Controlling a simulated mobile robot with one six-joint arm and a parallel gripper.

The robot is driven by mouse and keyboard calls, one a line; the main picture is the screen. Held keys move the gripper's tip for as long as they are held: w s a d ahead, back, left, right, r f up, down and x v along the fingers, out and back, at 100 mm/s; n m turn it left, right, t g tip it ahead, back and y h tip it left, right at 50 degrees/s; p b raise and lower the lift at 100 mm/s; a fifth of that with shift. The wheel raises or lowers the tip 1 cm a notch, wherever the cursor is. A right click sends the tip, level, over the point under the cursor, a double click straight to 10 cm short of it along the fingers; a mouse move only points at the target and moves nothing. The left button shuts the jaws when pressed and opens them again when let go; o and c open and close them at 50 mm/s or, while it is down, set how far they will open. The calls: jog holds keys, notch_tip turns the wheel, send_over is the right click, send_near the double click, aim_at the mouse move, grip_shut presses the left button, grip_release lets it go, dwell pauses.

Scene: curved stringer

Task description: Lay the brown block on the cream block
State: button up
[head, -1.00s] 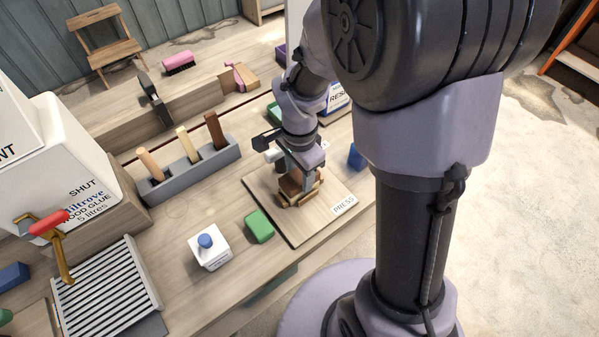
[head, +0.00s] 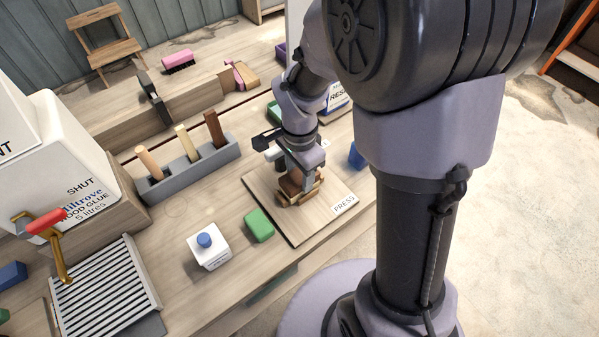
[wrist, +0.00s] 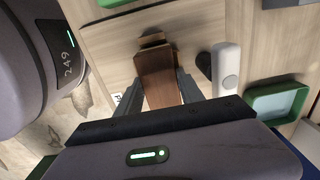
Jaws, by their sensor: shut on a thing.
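The brown block (wrist: 158,77) is between the two fingers of my gripper (wrist: 161,92) in the wrist view. In the head view my gripper (head: 299,170) points down over the wooden PRESS board (head: 263,190), with the brown block (head: 290,185) at its tip. Lighter tan wooden pieces (head: 287,199) show low around the brown block on the board. One piece (wrist: 152,38) pokes out past its far end in the wrist view. I cannot make out the cream block for sure; it may be hidden under the brown block. Contact beneath the brown block is not clear.
A green block (head: 259,225) and a white blue-capped bottle (head: 208,250) stand left of the board. A grey rack (head: 190,172) with three upright sticks is behind them. A blue block (head: 356,156) and a green tray (wrist: 277,103) are near the board.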

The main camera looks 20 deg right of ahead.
jog(key=shift+f, duration=0.15)
jog(key=o, duration=2.1)
jog(key=shift+c, duration=0.2)
notch_tip(320, 180, up, 8)
jog(key=p, duration=0.6)
